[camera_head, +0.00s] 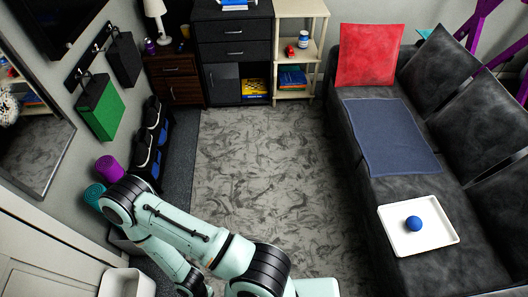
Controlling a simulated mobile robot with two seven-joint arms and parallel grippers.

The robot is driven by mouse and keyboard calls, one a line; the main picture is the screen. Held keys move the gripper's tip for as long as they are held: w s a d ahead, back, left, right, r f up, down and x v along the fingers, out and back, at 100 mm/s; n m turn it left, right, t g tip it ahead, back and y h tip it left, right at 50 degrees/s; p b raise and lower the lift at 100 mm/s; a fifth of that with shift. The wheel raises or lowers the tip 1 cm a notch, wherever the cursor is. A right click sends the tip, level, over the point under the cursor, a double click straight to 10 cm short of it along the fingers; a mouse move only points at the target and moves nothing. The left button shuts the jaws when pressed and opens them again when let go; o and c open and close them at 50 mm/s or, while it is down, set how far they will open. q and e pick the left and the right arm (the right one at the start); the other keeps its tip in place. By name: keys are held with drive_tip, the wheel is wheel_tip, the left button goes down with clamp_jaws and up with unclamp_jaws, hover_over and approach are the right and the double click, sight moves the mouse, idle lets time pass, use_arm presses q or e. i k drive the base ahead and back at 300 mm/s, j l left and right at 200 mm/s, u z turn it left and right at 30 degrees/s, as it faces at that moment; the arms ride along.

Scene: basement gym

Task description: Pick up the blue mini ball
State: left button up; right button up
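The blue mini ball (414,223) rests in a white tray (436,242), near the tray's middle. The tray lies on the seat of the dark grey sofa (400,196) at the right. One of my arms, pale green with dark joints, crosses the lower left and middle of the view. No gripper fingers can be made out, and no gripper is at the ball or tray. The ball is fully visible and nothing touches it from above.
A blue cloth (390,137) and a red cushion (368,55) lie on the sofa behind the tray. The patterned carpet (262,150) in the middle is clear. A dark cabinet (234,40) and pale shelf (300,60) stand at the back. A dumbbell rack (150,140) stands left.

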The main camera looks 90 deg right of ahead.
sight(414, 223)
drive_tip(key=k+l+z, duration=0.1)
drive_tip(key=z, duration=1.25)
drive_tip(key=j+z, duration=0.15)
drive_tip(key=z, duration=3.45)
drive_tip(key=i+j+z, duration=0.1)
drive_tip(key=i+j, duration=0.35)
drive_tip(key=j, duration=0.25)
drive_tip(key=i+j+z, duration=0.25)
drive_tip(key=i+j, duration=0.2)
drive_tip(key=j, duration=0.25)
drive_tip(key=i+j, duration=0.15)
drive_tip(key=j, duration=0.25)
drive_tip(key=i+j+z, duration=0.15)
drive_tip(key=i+j, duration=0.3)
drive_tip(key=i, duration=0.1)
